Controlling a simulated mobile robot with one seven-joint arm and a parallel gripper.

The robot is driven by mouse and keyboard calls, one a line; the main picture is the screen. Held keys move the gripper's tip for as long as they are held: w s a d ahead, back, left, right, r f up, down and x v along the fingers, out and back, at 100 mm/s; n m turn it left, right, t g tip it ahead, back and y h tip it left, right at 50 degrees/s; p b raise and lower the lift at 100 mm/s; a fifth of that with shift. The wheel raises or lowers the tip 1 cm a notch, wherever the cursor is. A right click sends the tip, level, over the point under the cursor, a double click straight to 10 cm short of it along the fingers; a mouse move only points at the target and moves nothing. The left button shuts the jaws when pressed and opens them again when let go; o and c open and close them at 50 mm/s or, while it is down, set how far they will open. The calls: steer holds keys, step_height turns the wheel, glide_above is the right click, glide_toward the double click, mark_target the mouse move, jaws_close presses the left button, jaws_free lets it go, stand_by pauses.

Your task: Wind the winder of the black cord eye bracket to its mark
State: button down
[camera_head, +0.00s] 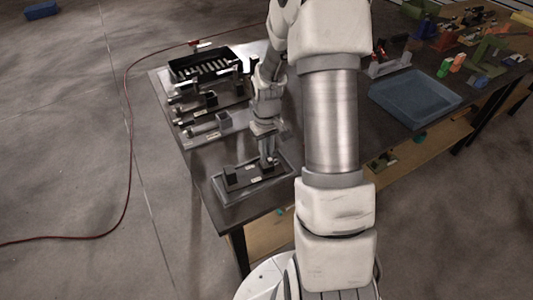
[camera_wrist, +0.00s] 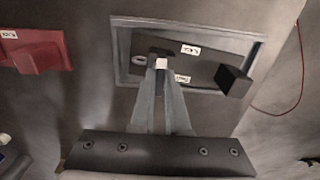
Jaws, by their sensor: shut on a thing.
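The black cord eye bracket (camera_head: 238,181) lies in a shallow grey tray (camera_head: 222,199) near the table's front left corner. In the wrist view it is a dark plate (camera_wrist: 208,70) with a raised black block (camera_wrist: 234,82) at its right end and small white labels. My gripper (camera_head: 268,163) points down onto the bracket. The fingers hide most of the winder. I cannot make out its mark.
Similar brackets (camera_head: 212,127) stand behind on the table (camera_head: 280,205), with a black slotted box (camera_head: 203,64) at the back. A red bracket (camera_wrist: 38,52) shows left in the wrist view. A blue tray (camera_head: 415,98) lies right. A red cable (camera_head: 128,130) runs along the floor.

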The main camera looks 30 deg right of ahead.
steer(key=m+b, duration=0.1)
steer(key=m, duration=0.3)
steer(key=shift+m, duration=0.3)
steer(key=shift+m+b, duration=0.45)
steer(key=shift+m, duration=2.15)
steer(key=c, duration=0.9)
jaws_free()
step_height(320, 180, up, 18)
steer(key=p, duration=0.1)
steer(key=shift+f, duration=0.25)
